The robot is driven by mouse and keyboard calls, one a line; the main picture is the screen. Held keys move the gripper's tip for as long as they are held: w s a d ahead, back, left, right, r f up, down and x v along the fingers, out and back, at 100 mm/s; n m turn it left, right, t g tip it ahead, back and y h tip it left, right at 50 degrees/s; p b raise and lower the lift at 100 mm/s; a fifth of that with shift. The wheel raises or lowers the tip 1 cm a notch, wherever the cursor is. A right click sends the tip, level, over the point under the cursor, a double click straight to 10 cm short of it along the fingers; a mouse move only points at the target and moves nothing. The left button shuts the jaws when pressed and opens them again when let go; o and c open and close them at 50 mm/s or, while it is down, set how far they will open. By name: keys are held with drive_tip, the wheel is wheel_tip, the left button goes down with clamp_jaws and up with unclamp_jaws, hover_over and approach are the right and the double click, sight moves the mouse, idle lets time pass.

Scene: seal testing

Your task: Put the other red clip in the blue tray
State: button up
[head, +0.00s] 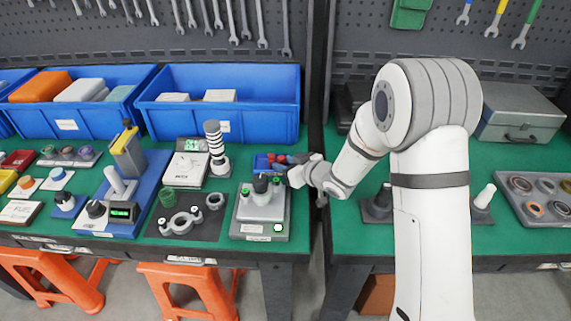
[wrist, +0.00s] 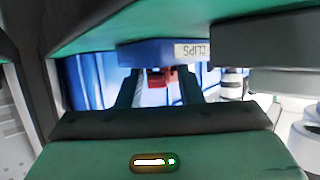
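The small blue tray (head: 262,164) lies at the right end of the left table, partly behind the test fixture, with red pieces (head: 271,157) at it. In the wrist view, upside down, the tray (wrist: 145,52) bears a CLIPS label. A red clip (wrist: 158,78) shows at its rim, between the two dark fingers of my gripper (wrist: 160,92). Gaps show on both sides of the clip, so the fingers look open. In the head view my gripper (head: 297,172) is just right of the tray, its fingertips hard to make out. Whether the clip rests on the tray floor is hidden.
A grey fixture with a black knob (head: 262,205) stands in front of the tray. A striped column (head: 216,150) stands to its left. A large blue bin (head: 220,110) is behind. A gap with a dark post (head: 322,100) separates the two tables.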

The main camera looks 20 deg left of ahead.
drive_tip(key=shift+r+p, duration=0.3)
drive_tip(key=shift+p, duration=0.15)
drive_tip(key=s+d+r+m+h, duration=0.2)
drive_tip(key=d+r+h, duration=0.1)
drive_tip(key=d, duration=0.6)
drive_tip(key=s+d+r+m+t+h, duration=0.1)
drive_tip(key=d+r+m+h, duration=0.1)
drive_tip(key=d, duration=0.7)
drive_tip(key=s+d+r+m+t+h, duration=0.1)
drive_tip(key=d+r+h, duration=0.3)
drive_tip(key=d, duration=0.5)
drive_tip(key=shift+s+d+r+m+h, duration=0.2)
drive_tip(key=shift+s+r+m+h, duration=0.2)
drive_tip(key=shift+s+r+m, duration=0.4)
drive_tip(key=s+d+r+m+g+h, duration=0.1)
drive_tip(key=s+d+m+g, duration=0.1)
drive_tip(key=s, duration=0.8)
drive_tip(key=s+d+r+m+g, duration=0.2)
drive_tip(key=s+d+m+g, duration=0.1)
drive_tip(key=s, duration=0.7)
drive_tip(key=shift+s+d+r+g+h, duration=0.25)
drive_tip(key=shift+s+d+g+h, duration=0.25)
drive_tip(key=shift+g, duration=0.3)
drive_tip(key=shift+w+r, duration=0.1)
